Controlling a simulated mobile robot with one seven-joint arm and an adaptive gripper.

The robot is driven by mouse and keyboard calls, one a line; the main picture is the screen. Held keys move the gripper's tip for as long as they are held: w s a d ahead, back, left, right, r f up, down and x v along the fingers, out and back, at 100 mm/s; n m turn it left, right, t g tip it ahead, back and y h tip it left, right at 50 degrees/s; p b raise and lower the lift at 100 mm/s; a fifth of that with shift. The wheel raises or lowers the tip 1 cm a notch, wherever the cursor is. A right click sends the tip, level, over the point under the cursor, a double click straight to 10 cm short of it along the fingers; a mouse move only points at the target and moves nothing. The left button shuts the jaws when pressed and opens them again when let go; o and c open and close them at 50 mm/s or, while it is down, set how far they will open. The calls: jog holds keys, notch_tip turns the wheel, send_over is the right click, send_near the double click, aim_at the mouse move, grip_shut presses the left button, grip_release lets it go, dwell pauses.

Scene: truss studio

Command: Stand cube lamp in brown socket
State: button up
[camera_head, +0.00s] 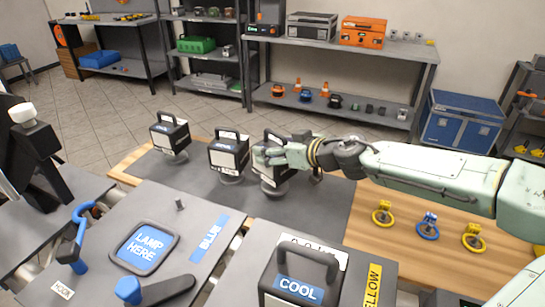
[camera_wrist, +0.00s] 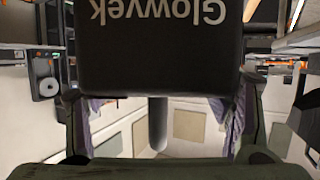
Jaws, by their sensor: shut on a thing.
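My gripper (camera_head: 268,156) is at the third black-and-white cube lamp (camera_head: 275,181), at the right end of a row on the dark mat. In the wrist view, my gripper (camera_wrist: 160,125) has a finger at each side of a dark body (camera_wrist: 165,45) with upside-down "Glowvek" lettering. It is shut on this lamp. The arm hides part of the lamp, and I cannot tell whether its round base touches the mat. Two similar lamps stand to its left, one in the middle (camera_head: 228,157) and one at the far left (camera_head: 169,136). I cannot make out a brown socket.
In front are a blue "LAMP HERE" pad (camera_head: 143,248) by a "BLUE" label (camera_head: 209,238), and a "COOL" lamp (camera_head: 299,282) by a "YELLOW" label (camera_head: 373,285). Yellow and blue valve wheels (camera_head: 427,225) lie on the wood at right. The mat (camera_head: 325,208) has free room.

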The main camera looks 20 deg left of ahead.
jog(key=shift+f, duration=1.7)
jog(key=o, duration=2)
jog(key=shift+f, duration=0.15)
jog(key=shift+c, duration=0.2)
